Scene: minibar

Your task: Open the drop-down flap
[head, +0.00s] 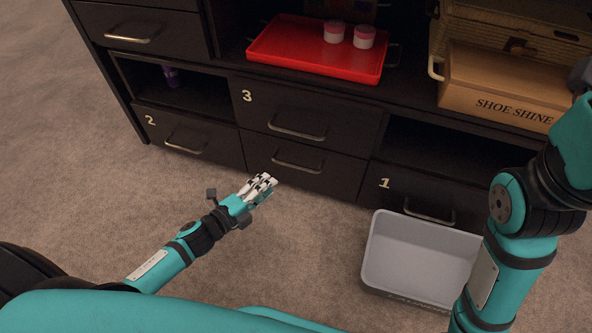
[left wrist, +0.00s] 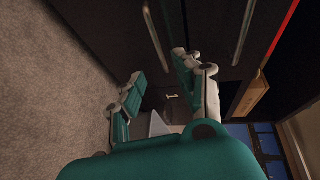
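The dark cabinet has several fronts with metal bar handles. The front marked 3 (head: 265,112) is in the middle, with an unmarked front (head: 330,172) below it. The front marked 2 (head: 215,146) is at left and the front marked 1 (head: 455,200) at right; all look closed. I cannot tell which is the drop-down flap. My left gripper (head: 263,185) is in front of the lower middle front, near its handle (head: 297,166) but apart from it. The left wrist view shows its fingers (left wrist: 160,82) spread and empty. My right arm shows at right; its gripper is out of view.
A grey open bin (head: 372,265) stands on the floor before front 1. A red tray (head: 280,50) with two pink-and-white jars (head: 364,38) and a shoe shine box (head: 500,85) are on top. A purple item (head: 171,77) sits in the left cubby. Carpet at left is clear.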

